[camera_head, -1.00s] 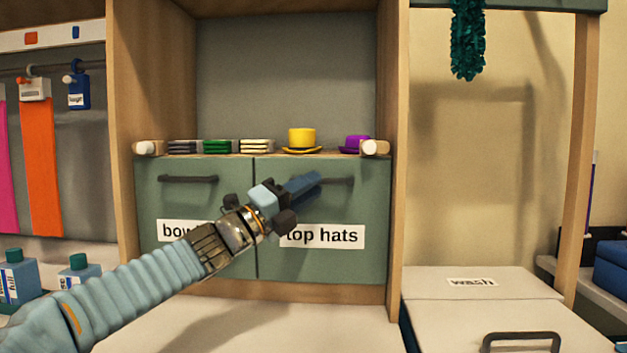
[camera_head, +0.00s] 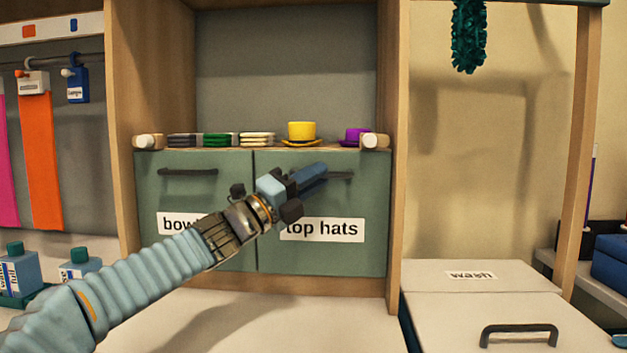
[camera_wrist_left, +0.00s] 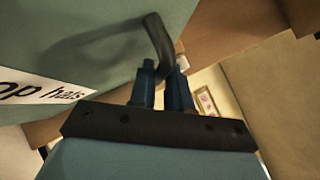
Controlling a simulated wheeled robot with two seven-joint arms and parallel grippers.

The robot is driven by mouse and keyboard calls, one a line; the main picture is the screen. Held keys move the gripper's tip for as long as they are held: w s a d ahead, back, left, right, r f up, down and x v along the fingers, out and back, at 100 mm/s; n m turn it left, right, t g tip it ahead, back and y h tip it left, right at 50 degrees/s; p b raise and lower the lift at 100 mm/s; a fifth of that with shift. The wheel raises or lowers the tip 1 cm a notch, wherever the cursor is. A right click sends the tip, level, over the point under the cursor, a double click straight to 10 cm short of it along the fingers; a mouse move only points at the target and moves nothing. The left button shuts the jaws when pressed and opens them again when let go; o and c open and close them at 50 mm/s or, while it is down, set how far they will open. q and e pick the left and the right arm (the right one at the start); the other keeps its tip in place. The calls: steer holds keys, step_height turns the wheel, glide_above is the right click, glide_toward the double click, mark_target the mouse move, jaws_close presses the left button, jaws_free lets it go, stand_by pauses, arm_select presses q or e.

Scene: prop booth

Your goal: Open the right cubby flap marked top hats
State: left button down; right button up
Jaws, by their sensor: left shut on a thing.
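The right cubby flap (camera_head: 350,255) is a green panel with a white "top hats" label (camera_head: 322,229). It looks closed, flush with the left flap. Its dark bar handle (camera_head: 341,175) runs near the top edge, partly hidden by my left gripper (camera_head: 322,172). In the left wrist view the blue fingers of my left gripper (camera_wrist_left: 165,85) are shut on one end of the curved handle (camera_wrist_left: 158,38). The label (camera_wrist_left: 40,92) is at the left of that view. My right gripper is not in view.
The left flap (camera_head: 165,195), its label partly covered by my arm, is beside it. Above, a shelf holds folded stacks (camera_head: 217,140), a yellow hat (camera_head: 301,131) and a purple hat (camera_head: 355,135). A wooden post (camera_head: 397,200) borders the right; a "wash" box (camera_head: 490,310) stands lower right.

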arm_select(q)
steer(key=s+f+m+g+h+b, duration=0.2)
steer(key=s+f+m+h+b, duration=0.2)
steer(key=s+b, duration=0.7)
steer(key=shift+f+m+b, duration=0.9)
steer(key=shift+f+b, duration=0.5)
steer(key=shift+b, duration=1)
steer(key=c, duration=1.4)
jaws_free()
steer(key=shift+w, duration=0.1)
steer(key=b+v, duration=0.1)
steer(key=v, duration=1.3)
steer(key=shift+d+f, duration=0.15)
